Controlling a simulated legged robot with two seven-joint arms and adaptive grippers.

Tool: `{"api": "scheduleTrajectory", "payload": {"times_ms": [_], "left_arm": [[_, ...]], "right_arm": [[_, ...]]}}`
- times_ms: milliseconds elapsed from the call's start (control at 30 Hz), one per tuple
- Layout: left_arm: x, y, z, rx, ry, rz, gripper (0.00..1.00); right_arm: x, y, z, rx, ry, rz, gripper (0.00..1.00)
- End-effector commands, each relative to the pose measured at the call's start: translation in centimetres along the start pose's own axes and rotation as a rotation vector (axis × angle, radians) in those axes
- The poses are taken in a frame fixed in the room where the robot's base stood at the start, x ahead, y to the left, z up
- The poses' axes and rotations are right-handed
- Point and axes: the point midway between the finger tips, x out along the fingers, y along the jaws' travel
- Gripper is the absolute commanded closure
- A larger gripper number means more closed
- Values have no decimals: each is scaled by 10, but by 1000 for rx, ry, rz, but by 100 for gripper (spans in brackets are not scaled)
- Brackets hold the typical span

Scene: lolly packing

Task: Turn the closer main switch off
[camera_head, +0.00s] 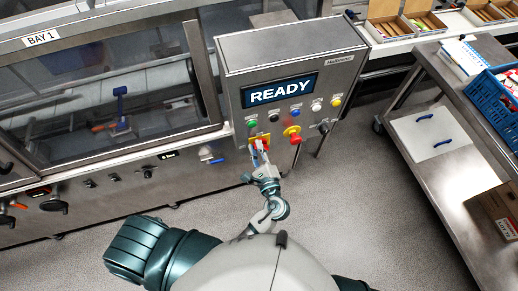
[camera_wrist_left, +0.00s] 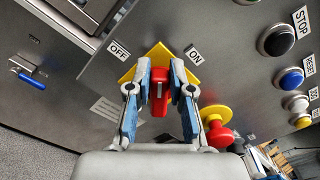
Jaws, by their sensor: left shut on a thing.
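The main switch is a red rotary handle (camera_wrist_left: 160,92) on a yellow plate (camera_wrist_left: 157,53), in the left wrist view. The OFF label (camera_wrist_left: 119,50) is up to its left and the ON label (camera_wrist_left: 194,54) up to its right. The handle stands about upright in that picture, between the two labels. My left gripper (camera_wrist_left: 162,88) has its blue-padded fingers on both sides of the handle, shut on it. In the head view the left gripper (camera_head: 260,150) covers most of the switch, below the READY display (camera_head: 279,91). My right gripper is not in view.
A red mushroom button (camera_wrist_left: 220,136) on a yellow base sits close right of the switch. Several other buttons line the panel. The BAY 1 machine (camera_head: 100,85) stands left; a steel cart (camera_head: 440,150) with a blue crate (camera_head: 495,100) stands right. Floor between is clear.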

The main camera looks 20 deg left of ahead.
Motion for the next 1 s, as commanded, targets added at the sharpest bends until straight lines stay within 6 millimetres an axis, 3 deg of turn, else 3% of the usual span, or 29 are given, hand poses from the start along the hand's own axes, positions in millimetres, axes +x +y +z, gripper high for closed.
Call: {"api": "scheduleTrajectory", "payload": {"times_ms": [600,1000], "left_arm": [[0,20,-10,-563,5,3,100],[-1,23,-13,-778,5,4,100]], "right_arm": [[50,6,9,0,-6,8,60],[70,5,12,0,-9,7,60]]}}
